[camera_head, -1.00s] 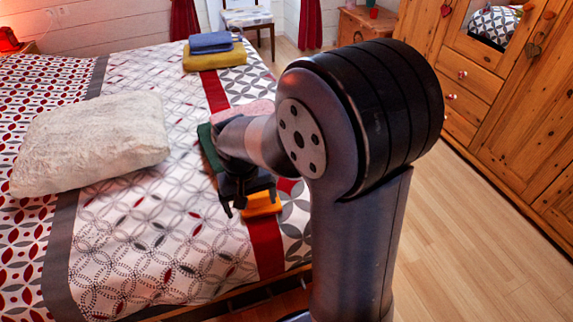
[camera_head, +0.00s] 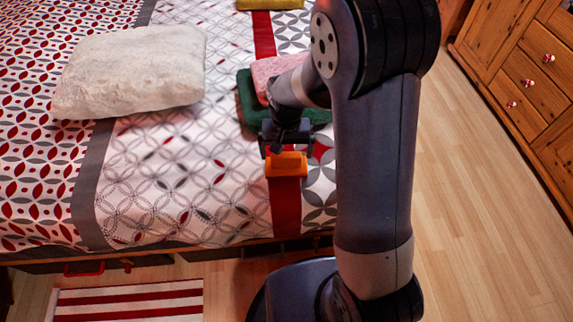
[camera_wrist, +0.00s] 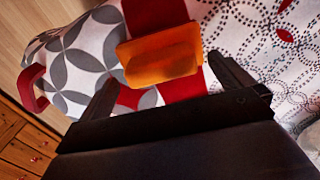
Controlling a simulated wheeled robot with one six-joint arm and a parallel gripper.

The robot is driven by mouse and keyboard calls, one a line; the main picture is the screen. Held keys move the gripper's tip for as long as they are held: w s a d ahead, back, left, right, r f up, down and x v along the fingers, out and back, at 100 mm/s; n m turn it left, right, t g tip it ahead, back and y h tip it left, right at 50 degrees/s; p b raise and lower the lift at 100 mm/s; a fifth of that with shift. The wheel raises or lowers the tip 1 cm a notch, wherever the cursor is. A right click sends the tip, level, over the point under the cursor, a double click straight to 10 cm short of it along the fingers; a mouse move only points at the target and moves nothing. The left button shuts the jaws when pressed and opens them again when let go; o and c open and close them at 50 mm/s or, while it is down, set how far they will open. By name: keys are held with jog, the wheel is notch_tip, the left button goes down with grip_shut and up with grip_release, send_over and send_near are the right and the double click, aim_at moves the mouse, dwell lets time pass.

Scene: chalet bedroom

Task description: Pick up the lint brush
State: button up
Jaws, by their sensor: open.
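An orange, block-like thing, apparently the lint brush (camera_head: 287,165), lies on the bed's red stripe near the front edge. In the wrist view the lint brush (camera_wrist: 160,55) shows its broad orange side between and just beyond my fingertips. My gripper (camera_head: 287,150) is above and just behind it in the head view. My gripper (camera_wrist: 162,71) is open and empty, with one finger on each side of the brush in the picture. I see no contact, and the height gap is hard to judge.
Folded green (camera_head: 250,100) and pink (camera_head: 272,72) cloths lie behind the gripper on the bed (camera_head: 180,190). A cream pillow (camera_head: 130,72) is to the left. A red drawer handle (camera_wrist: 32,88) shows in the wrist view. The bed left of the brush is clear.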

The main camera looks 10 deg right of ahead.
aim_at(286, 155)
notch_tip(286, 155, down, 3)
jog(key=shift+r, duration=0.1)
jog(key=shift+c, duration=0.4)
jog(key=c, duration=1)
jog(key=shift+r, duration=0.1)
notch_tip(286, 155, up, 10)
jog(key=shift+f+p, duration=0.1)
jog(key=shift+p, duration=0.75)
